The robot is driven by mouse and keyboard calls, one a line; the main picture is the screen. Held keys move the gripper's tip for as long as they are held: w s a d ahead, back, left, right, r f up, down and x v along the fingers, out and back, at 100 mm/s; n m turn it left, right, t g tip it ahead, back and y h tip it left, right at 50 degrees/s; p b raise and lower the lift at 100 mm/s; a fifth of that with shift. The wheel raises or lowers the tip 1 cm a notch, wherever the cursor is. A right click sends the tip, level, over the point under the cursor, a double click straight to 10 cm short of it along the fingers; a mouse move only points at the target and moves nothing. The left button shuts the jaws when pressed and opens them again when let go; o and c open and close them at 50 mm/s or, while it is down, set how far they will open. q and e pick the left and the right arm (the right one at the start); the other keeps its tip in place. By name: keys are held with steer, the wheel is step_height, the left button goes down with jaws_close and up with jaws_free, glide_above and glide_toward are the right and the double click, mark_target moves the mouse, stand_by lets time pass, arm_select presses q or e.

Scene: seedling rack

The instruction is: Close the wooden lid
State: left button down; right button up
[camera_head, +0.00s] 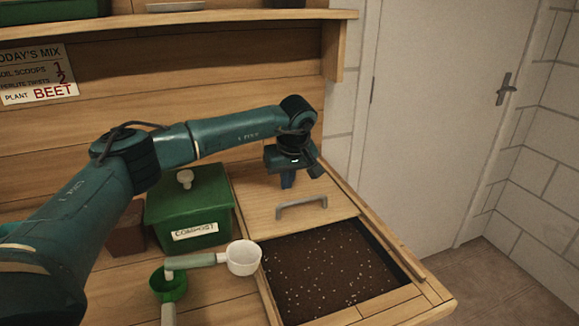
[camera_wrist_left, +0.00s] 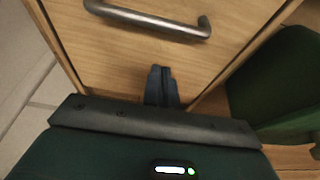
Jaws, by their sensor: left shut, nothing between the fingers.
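The wooden lid (camera_head: 262,205) is a flat sliding panel with a grey bar handle (camera_head: 301,205). It covers the back part of a recessed bin (camera_head: 388,262) of dark soil with pale specks; the front part of the bin is open. My left gripper (camera_head: 288,184) points down over the lid, behind the handle, with its fingers shut and empty. In the left wrist view the shut fingers (camera_wrist_left: 161,86) are over the lid's wood, and the handle (camera_wrist_left: 150,20) lies apart from them. I cannot tell whether the fingertips touch the lid. My right gripper is not in view.
A green compost box (camera_head: 188,208) with a knobbed lid stands left of the wooden lid. A white scoop (camera_head: 243,258) and a green scoop (camera_head: 169,284) lie in front of it, the white one near the bin's left edge. A shelf (camera_head: 230,17) runs above.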

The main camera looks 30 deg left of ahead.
mark_target(292, 212)
arm_select(q)
steer(key=shift+x, duration=1.1)
steer(key=shift+s+d+f, duration=0.15)
steer(key=shift+d, duration=0.1)
steer(key=shift+s+d+r+p, duration=0.15)
steer(key=shift+s+d+p, duration=0.1)
steer(key=shift+s+d, duration=0.35)
steer(key=shift+s+d+r+p, duration=0.15)
steer(key=shift+s+d+p, duration=0.05)
steer(key=shift+s+d, duration=0.4)
steer(key=shift+d, duration=0.1)
